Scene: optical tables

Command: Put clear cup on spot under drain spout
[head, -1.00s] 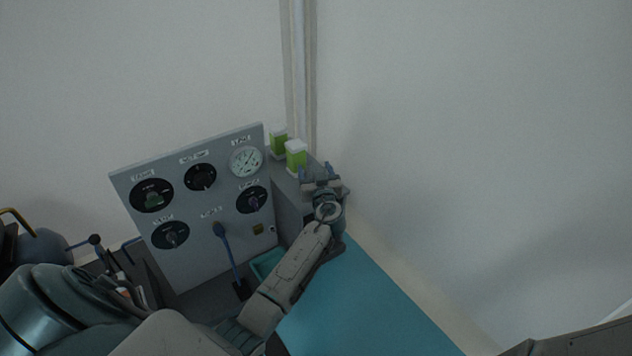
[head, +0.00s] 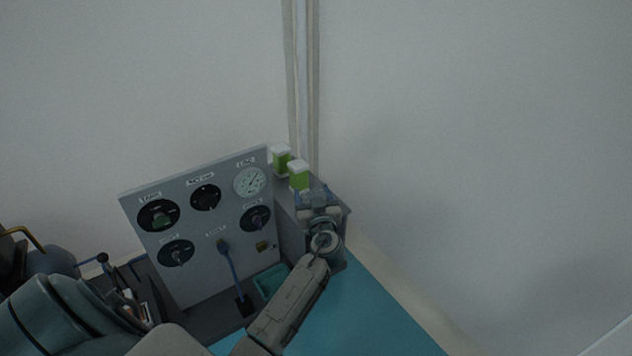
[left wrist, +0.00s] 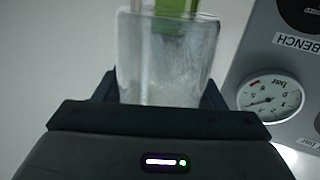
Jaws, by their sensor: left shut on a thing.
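My left gripper (head: 318,200) is at the top of the grey box behind the gauge panel, close to the nearer green container. In the left wrist view the left gripper (left wrist: 165,92) is shut on a clear cup (left wrist: 165,55), which stands between its fingers. In the head view the cup is too small or hidden to make out. A blue tube (head: 232,268) hangs from the panel front to a dark patch (head: 244,308) at its foot; I cannot tell whether this is the drain spout and spot. My right gripper is not in view.
The grey panel (head: 213,200) carries dials and a round gauge (head: 250,182), also in the left wrist view (left wrist: 271,99). Two green containers with white lids (head: 299,176) stand on the box (head: 342,207). A teal tray (head: 271,281) sits at the panel's foot. The teal tabletop (head: 365,315) is clear at right.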

